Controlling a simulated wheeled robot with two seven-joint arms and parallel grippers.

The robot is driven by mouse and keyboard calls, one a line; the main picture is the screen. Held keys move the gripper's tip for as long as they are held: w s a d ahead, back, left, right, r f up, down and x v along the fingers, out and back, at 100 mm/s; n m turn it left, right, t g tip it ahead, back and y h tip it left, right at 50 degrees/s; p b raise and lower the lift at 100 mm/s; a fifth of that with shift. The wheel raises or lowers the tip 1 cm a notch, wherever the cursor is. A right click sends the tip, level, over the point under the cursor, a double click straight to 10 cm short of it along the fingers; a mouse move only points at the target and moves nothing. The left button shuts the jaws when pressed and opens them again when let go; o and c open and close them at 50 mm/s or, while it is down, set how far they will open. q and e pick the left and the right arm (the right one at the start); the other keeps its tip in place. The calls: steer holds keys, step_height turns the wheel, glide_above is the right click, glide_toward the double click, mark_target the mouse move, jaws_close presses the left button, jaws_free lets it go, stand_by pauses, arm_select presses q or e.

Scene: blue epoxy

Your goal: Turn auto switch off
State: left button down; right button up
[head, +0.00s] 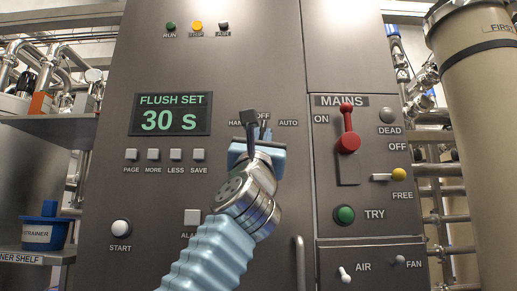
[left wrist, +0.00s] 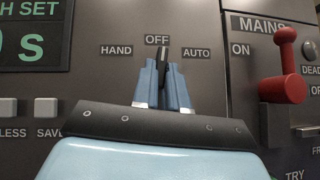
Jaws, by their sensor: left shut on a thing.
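The selector switch has a black knob that shows in the left wrist view (left wrist: 163,54), below the labels HAND, OFF and AUTO. Its tip points nearly straight up, close to the OFF label (left wrist: 157,40). My left gripper (left wrist: 162,78) has its two blue fingers shut on the knob, one on each side, hiding most of it. In the head view my left gripper (head: 262,134) is at the switch and hides most of it and part of the labels. The AUTO label (head: 288,123) shows to its right. My right gripper is in neither view.
To the right is the red MAINS lever (head: 347,132), pointing up, with a yellow-knobbed lever (head: 397,174) and a green TRY button (head: 344,214) below. On the left are the FLUSH SET display (head: 170,114) and several small buttons. A vertical handle (head: 299,262) stands at the bottom.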

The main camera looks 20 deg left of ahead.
arm_select(q)
steer(key=n+y, duration=0.2)
steer(key=shift+s+r+n, duration=0.1)
steer(key=shift+r+n, duration=0.1)
steer(key=shift+n, duration=0.1)
steer(key=shift+n+g+y, duration=0.3)
steer(key=shift+n+y, duration=0.3)
steer(key=shift+a+r, duration=0.1)
steer(key=shift+r, duration=0.05)
steer(key=c, duration=1.2)
jaws_free()
steer(key=shift+s, duration=0.1)
steer(key=shift+o, duration=0.2)
steer(key=shift+s+f+b, duration=0.1)
steer(key=shift+f+b, duration=0.25)
steer(key=shift+f, duration=0.05)
steer(key=b+v, duration=1.2)
steer(key=v, duration=0.1)
steer(key=shift+d+f, duration=0.3)
steer(key=shift+d, duration=0.1)
